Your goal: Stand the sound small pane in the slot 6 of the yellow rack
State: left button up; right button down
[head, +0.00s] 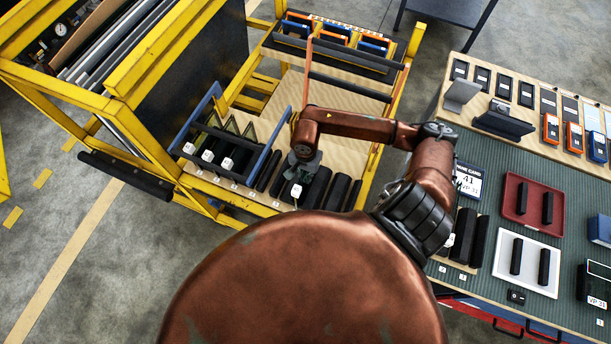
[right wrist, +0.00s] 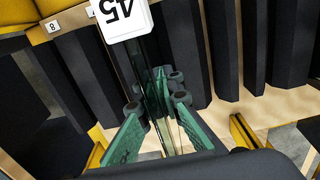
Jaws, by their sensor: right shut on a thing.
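My right gripper (head: 303,165) is low over the black padded dividers at the front of the yellow rack (head: 262,209). In the right wrist view its green fingers (right wrist: 155,125) are shut on a thin, clear glass pane (right wrist: 160,95), seen nearly edge-on. The pane stands upright between black dividers. A white tag reading 45 (right wrist: 122,18) is at its far end; a white tag (head: 297,191) also shows below the gripper in the head view. I cannot tell which slot the pane is over, or whether it is seated. The left gripper is out of view.
A blue frame (head: 262,150) with several white-tagged panes stands just left of the gripper. Orange and blue devices (head: 330,30) are at the rack's back. A bench at right holds a red tray (head: 521,220), a white tray (head: 501,262) and a card (head: 469,180).

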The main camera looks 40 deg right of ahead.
jog(key=c, duration=2)
grip_release()
jog(key=shift+c, duration=0.2)
notch_tip(320, 180, up, 12)
jog(key=shift+r, duration=0.1)
jog(key=shift+a, duration=0.1)
